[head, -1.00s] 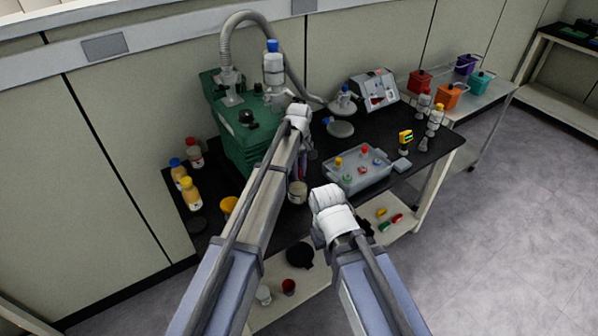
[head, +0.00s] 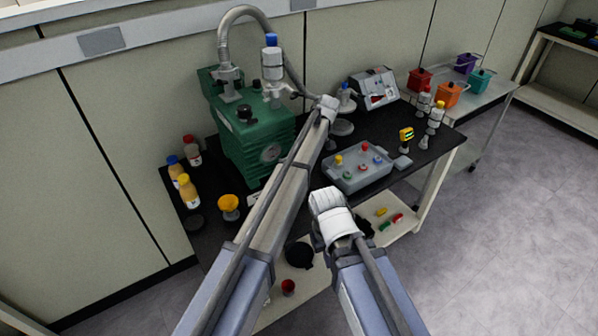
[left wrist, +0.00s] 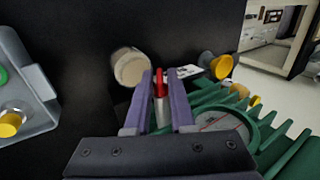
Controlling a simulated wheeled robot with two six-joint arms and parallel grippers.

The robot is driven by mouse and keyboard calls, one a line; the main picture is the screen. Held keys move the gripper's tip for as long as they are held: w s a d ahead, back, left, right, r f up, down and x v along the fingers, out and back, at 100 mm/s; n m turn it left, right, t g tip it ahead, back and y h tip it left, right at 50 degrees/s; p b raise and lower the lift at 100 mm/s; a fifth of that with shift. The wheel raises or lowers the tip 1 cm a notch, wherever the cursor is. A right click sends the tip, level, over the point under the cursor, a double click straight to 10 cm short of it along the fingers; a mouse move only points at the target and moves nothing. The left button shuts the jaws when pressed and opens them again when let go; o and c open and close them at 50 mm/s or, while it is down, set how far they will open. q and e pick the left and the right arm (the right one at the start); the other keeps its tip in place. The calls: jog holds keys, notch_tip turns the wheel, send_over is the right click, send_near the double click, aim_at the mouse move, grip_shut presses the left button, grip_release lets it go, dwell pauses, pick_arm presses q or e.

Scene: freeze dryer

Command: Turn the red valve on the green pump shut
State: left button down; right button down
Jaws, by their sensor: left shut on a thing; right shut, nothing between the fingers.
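The green pump (head: 240,140) stands at the back left of the black bench, with a round gauge on its front. In the left wrist view its ribbed green side (left wrist: 285,125) fills the lower right. The red valve (left wrist: 159,84) shows there as a red handle on a pale metal stem. My left gripper (left wrist: 160,95) is shut on the red handle, its purple fingers on either side. In the head view my left arm hides these fingers and the valve. My right gripper (head: 330,205) is shut and empty, apart from the pump, in front of the bench.
A pale round vessel (left wrist: 130,68) is close beside my left fingers. A grey hose (head: 225,45) arches over the pump.

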dwell(0.3)
pick_arm(q)
jog(key=c, duration=1)
grip_release()
jog(key=shift+o, duration=0.2)
jog(key=p+v, duration=0.7)
jog(key=shift+d+r, duration=0.25)
jog(key=shift+r, duration=0.05)
